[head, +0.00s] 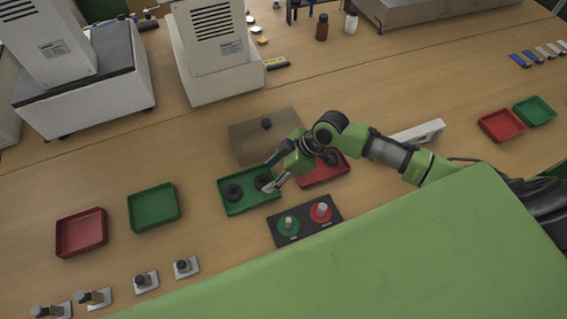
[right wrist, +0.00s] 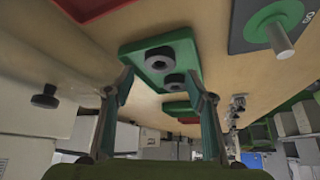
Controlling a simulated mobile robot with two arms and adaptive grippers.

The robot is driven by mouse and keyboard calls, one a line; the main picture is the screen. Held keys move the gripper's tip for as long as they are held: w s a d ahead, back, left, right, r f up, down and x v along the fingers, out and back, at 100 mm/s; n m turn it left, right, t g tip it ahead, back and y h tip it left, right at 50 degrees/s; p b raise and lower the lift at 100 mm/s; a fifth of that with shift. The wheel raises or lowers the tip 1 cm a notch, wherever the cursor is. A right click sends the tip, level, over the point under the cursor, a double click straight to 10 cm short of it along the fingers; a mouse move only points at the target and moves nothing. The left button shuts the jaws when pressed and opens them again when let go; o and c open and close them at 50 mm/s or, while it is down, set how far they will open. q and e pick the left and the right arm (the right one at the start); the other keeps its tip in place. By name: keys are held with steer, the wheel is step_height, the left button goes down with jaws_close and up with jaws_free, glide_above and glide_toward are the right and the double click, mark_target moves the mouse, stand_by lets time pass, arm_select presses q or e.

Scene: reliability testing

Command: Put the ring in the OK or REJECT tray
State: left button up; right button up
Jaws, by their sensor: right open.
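A green tray (head: 237,208) lies mid-table in the head view. Two dark rings lie in it, a left ring (head: 232,192) and a right ring (head: 263,182). My right gripper (head: 268,177) is open at the tray's right side, its fingers around or just above the right ring. In the right wrist view, the green tray (right wrist: 190,47), one ring (right wrist: 160,57) and a second ring (right wrist: 174,82) show beyond the spread fingers (right wrist: 163,92); neither ring is gripped. A red tray (head: 335,176) sits right of the green one, partly hidden by my arm. My left gripper is not in view.
A black panel (head: 304,236) with a green and a red disc, each with an upright peg, lies just in front. Other red (head: 80,247) and green (head: 140,223) trays lie left, with bare table between.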

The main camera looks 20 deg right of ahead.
steer(key=v, duration=0.8)
steer(key=shift+b, duration=0.4)
